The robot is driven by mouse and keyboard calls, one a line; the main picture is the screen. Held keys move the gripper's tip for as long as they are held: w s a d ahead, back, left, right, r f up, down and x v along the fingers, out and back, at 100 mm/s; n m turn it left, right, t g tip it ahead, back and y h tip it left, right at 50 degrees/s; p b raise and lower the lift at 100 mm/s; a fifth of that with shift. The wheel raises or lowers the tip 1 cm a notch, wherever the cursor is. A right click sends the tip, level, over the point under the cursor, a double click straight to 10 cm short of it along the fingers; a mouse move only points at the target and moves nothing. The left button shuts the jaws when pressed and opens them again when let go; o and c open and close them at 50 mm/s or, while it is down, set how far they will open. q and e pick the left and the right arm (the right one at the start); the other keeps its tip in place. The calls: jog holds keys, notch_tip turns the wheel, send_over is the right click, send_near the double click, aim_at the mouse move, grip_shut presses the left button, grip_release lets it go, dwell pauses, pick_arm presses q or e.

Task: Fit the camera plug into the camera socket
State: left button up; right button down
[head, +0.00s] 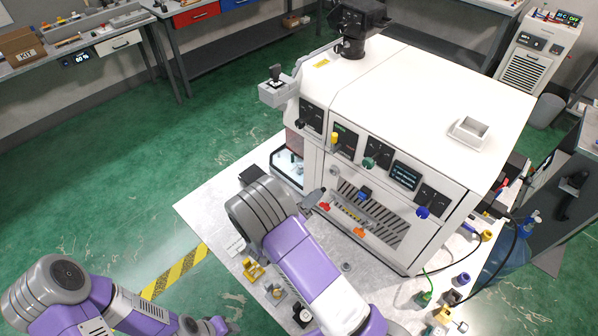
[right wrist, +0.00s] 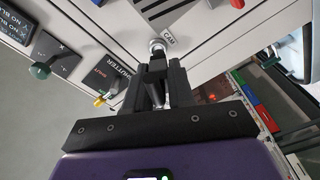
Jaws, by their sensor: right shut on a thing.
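The camera socket (right wrist: 157,44), a small silver ring beside a "CAM" label, is on the machine's pale front panel in the right wrist view. My right gripper (right wrist: 158,70) is shut on the camera plug (right wrist: 157,62), a small dark piece between the fingertips, mostly hidden by them. The plug's front end is at the socket; I cannot tell whether it is inside or just touching. In the head view my right gripper (head: 313,198) is at the machine's lower front. My left gripper (head: 217,326) is low at the bottom edge, away from the machine; its jaws are unclear.
The white machine (head: 420,100) stands on a pale table (head: 205,205). Small parts (head: 254,270) lie along the table's front. Green floor is free at left.

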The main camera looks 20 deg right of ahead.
jog(key=shift+w+a+r+n+t, duration=0.3)
jog(key=shift+w+r+t, duration=0.3)
jog(key=shift+w+r, duration=0.1)
jog(key=shift+s, duration=0.15)
jog(key=shift+x, duration=2.3)
jog(key=shift+w+d+f+p, duration=0.1)
jog(key=shift+w+d+p, duration=0.05)
jog(key=shift+d, duration=0.4)
jog(key=shift+w+d+f+p, duration=0.1)
jog(key=shift+w+d+p, duration=0.05)
jog(key=shift+d, duration=0.45)
jog(key=c, duration=0.9)
grip_release()
jog(key=shift+o, duration=0.4)
